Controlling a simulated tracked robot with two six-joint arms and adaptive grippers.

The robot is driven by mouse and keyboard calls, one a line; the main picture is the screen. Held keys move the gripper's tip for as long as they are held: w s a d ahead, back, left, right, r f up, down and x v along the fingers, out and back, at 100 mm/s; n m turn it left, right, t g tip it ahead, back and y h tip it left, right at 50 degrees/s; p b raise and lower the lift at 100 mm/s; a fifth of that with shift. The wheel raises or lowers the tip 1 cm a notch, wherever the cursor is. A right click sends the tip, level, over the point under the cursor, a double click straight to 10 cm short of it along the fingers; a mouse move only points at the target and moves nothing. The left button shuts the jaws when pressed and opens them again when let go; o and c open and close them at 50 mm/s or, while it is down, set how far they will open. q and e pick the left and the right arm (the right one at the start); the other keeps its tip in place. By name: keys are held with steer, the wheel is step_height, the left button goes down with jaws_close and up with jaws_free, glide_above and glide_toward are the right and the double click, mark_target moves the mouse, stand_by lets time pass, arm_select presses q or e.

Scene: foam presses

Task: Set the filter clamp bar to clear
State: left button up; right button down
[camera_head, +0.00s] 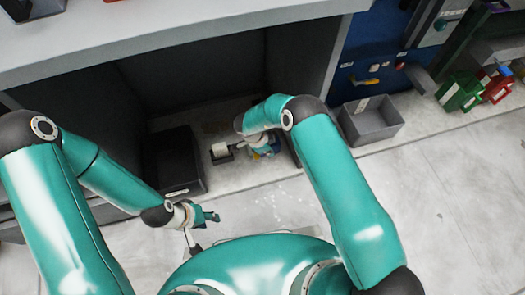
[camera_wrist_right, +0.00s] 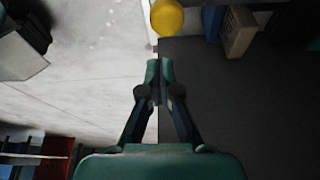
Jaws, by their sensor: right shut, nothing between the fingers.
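I cannot make out the filter clamp bar for certain. A round yellow knob (camera_wrist_right: 167,17) shows at the top of the right wrist view, just beyond the fingertips and apart from them. Whether it belongs to the clamp bar I cannot tell. My right gripper (camera_wrist_right: 158,68) is shut and empty, fingertips together. In the head view, the right gripper (camera_head: 264,152) is low at the opening under the counter, partly hidden by its own wrist. My left gripper (camera_head: 208,215) hangs over the floor in front of the black box; its fingers are too small to read.
A black box (camera_head: 174,162) and a small white block (camera_head: 220,151) stand in the recess under the grey counter (camera_head: 200,38). A grey bin (camera_head: 370,120) stands right of the recess. A blue panel carries a yellow handle (camera_head: 367,81). Green (camera_head: 460,92) and red bins stand far right.

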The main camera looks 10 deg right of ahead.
steer(key=p+v, duration=0.3)
steer(key=v, duration=0.7)
steer(key=shift+d, duration=0.4)
steer(key=shift+w+r, duration=0.1)
steer(key=shift+w, duration=0.1)
steer(key=s+d+n+t, duration=0.1)
steer(key=d+n+t, duration=0.4)
steer(key=d, duration=0.4)
steer(key=s+a+r+n+g+y, duration=0.1)
steer(key=s+a+n+g+y, duration=0.25)
steer(key=s, duration=0.75)
steer(key=s+a+r+n+g+y, duration=0.15)
steer(key=s+n+y, duration=0.25)
steer(key=s+n, duration=0.5)
step_height(320, 180, up, 28)
steer(key=s+m+p, duration=0.2)
steer(key=p, duration=2.6)
steer(key=shift+s, duration=0.3)
